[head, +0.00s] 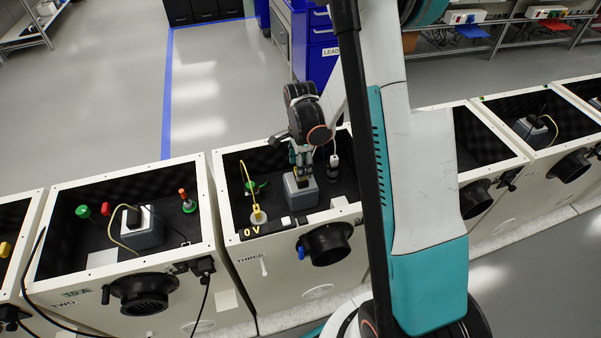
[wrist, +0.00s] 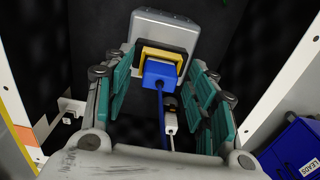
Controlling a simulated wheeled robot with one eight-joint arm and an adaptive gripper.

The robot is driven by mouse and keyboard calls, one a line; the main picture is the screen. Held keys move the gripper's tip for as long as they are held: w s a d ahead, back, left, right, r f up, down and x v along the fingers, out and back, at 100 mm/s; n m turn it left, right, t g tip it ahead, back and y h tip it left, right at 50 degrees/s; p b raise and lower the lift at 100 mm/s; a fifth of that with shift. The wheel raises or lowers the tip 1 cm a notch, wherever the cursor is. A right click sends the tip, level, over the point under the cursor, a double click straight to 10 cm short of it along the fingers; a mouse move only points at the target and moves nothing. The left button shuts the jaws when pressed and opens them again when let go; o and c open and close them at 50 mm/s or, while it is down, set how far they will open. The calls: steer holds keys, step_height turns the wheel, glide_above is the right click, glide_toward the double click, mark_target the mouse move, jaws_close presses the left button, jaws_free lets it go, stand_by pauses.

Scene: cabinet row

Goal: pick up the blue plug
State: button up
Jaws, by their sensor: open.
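The blue plug (wrist: 160,76) sits on a yellow-edged socket (wrist: 162,56) at the front of a grey box (wrist: 165,32) in the wrist view. A blue cord runs from the plug toward my gripper's palm. My gripper (wrist: 162,88) is open, with its teal finger pads on the left and right of the plug, apart from it. In the head view my gripper (head: 302,160) points down into the cabinet marked THREE, just above the grey box (head: 300,190). The plug is hidden behind the fingers there.
Cabinet THREE's white rim (head: 215,180) surrounds the work area. Inside are a yellow cable plug (head: 258,215), a green knob (head: 254,186) and a white plug (head: 334,160). Cabinet TWO (head: 130,252) stands to the left. A blue LEADS bin (wrist: 292,150) shows at the wrist view's lower right.

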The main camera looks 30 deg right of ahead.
steer(key=shift+f, duration=0.25)
steer(key=c, duration=1)
steer(key=shift+r, duration=0.15)
step_height(320, 180, up, 20)
steer(key=p, duration=0.7)
steer(key=shift+r, duration=0.2)
